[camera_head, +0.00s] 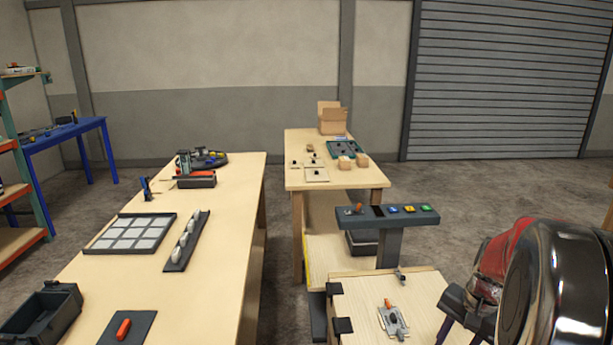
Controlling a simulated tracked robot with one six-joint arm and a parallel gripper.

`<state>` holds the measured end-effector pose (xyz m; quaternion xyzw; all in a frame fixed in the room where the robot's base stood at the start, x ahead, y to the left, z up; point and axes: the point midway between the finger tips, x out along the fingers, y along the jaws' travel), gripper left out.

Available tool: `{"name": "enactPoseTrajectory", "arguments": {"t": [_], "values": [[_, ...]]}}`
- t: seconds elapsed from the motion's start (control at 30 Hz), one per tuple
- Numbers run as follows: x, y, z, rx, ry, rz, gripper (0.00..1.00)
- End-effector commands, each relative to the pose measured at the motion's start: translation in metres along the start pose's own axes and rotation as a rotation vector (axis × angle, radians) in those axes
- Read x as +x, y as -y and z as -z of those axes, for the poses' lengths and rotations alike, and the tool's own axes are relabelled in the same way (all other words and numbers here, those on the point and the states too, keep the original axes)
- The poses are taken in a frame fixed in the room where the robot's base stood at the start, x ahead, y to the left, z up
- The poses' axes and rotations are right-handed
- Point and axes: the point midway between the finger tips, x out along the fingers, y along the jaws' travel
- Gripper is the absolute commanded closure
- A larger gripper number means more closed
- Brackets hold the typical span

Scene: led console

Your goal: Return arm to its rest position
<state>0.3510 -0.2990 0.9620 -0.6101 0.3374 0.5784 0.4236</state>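The LED console (388,217) stands on a grey post right of centre. Its sloped dark top carries an orange-handled lever (359,209) at the left, a dark square panel, and blue, yellow and green buttons (409,209) in a row. My arm fills the lower right corner, with a red link and a large chrome joint close to the camera. My gripper (461,328) shows below it as two dark prongs standing apart, with bare wood seen between them. Their lower ends are cut off by the frame edge. I see nothing held between them.
A wooden bench with an orange-handled clamp (393,318) lies just left of my gripper. A long table (225,245) at left holds a compartment tray (130,233), a dark bin and tools. A farther table (350,178) holds boxes. Concrete floor is free beyond the console.

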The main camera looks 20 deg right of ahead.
Motion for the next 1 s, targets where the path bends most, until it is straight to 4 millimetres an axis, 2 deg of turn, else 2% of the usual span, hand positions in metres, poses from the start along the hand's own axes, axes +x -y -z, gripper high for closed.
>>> {"name": "enactPoseTrajectory", "arguments": {"t": [0.1, 0.4, 1.0], "values": [[-0.012, 0.016, -0.028, -0.129, -0.029, -0.008, 0.64], [-0.035, 0.043, -0.095, -0.425, -0.099, -0.024, 0.64], [-0.068, 0.068, -0.22, -0.887, -0.265, 0.016, 0.64]]}}
